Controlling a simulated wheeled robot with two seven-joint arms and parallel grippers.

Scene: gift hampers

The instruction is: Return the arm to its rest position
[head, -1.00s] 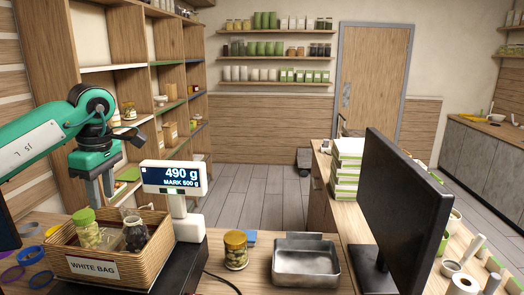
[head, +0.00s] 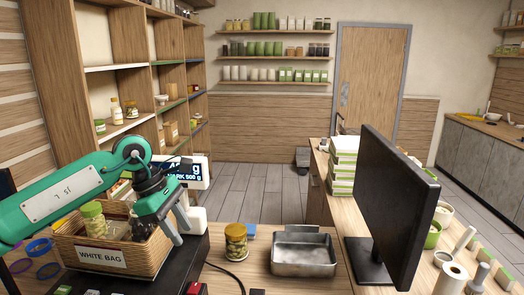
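My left arm comes in from the left, and my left gripper (head: 181,230) hangs over the right end of the wicker basket labelled WHITE BAG (head: 101,257). Its two grey fingers point down with a gap between them, and nothing is seen between them. A green-lidded jar (head: 94,221) stands in the basket. My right gripper is not in view.
The scale display (head: 199,172) stands close behind the gripper, partly covered by it. A gold-lidded jar (head: 236,244) and a metal tray (head: 303,255) stand to the right. A black monitor (head: 388,205) rises further right.

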